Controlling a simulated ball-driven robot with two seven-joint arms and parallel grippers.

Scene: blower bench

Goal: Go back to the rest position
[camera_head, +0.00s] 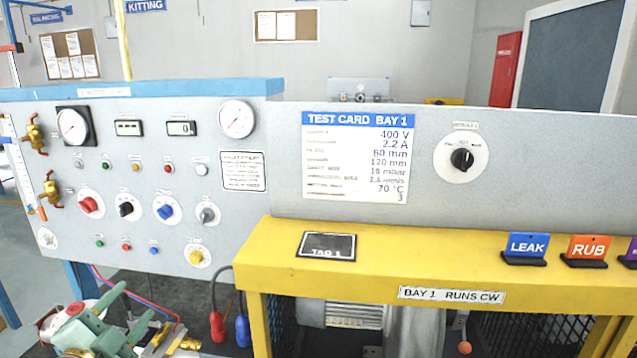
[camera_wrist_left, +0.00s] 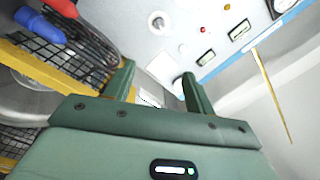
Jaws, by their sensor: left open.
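My left gripper (camera_head: 136,300) is low at the left of the head view, below the lower edge of the grey control panel (camera_head: 140,225). Its green fingers are apart, with nothing between them. In the left wrist view the two fingers (camera_wrist_left: 158,75) also stand open and empty, with the panel behind them. My right gripper is in neither view.
A yellow bench frame (camera_head: 370,262) with a black tag plate (camera_head: 327,246) runs along the right. LEAK (camera_head: 527,245) and RUB (camera_head: 588,248) signs stand on it. Red (camera_head: 217,326) and blue (camera_head: 243,330) cable plugs hang right of my left gripper. Brass valves (camera_head: 50,190) stick out at the panel's left edge.

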